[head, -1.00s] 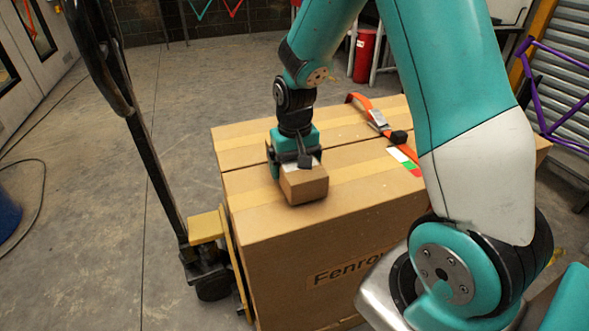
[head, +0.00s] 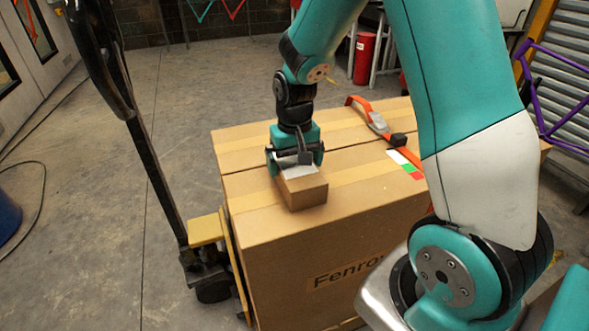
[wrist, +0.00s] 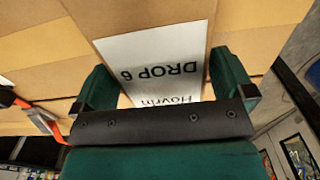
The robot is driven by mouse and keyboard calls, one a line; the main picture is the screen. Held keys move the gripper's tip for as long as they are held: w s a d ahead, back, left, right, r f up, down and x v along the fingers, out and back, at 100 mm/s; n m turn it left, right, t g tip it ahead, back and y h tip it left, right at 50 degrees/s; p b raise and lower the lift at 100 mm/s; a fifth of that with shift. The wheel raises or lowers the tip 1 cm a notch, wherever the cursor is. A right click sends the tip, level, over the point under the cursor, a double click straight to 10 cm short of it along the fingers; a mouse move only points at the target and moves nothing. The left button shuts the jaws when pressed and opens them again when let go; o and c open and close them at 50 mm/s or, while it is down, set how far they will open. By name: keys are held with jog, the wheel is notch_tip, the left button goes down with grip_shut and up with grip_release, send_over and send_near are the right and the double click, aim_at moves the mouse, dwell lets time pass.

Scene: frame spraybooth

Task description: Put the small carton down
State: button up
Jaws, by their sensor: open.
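The small carton (head: 304,191) is a brown box with a white label on top. It rests on the top of a large carton (head: 255,205), near that carton's left part. My gripper (head: 296,165) is just above the small carton's rear part, with its fingers open and spread to either side. In the wrist view the small carton's label (wrist: 158,62), reading "DROP 6", lies between the open fingers of my gripper (wrist: 165,90). I cannot tell from the pictures whether the fingers still touch the carton's sides.
The large cartons stand on a pallet truck with a black handle (head: 150,165) at the left. An orange strap with a buckle (head: 378,122) and a label sticker (head: 405,163) lie on the top to the right. Open concrete floor (head: 80,240) is at the left.

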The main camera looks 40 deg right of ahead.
aim_at(294, 163)
notch_tip(294, 163, up, 9)
jog(key=shift+r+p, duration=0.15)
jog(key=shift+p, duration=0.35)
jog(key=s+a+r+n+y, duration=0.2)
jog(key=s+a+n, duration=0.3)
jog(key=s+a, duration=0.4)
jog(key=s+a+r+n+y, duration=0.2)
jog(key=s+a+r+n, duration=0.3)
jog(key=s+a, duration=0.4)
jog(key=shift+s+a, duration=0.4)
jog(key=shift+s, duration=0.7)
jog(key=shift+d, duration=0.1)
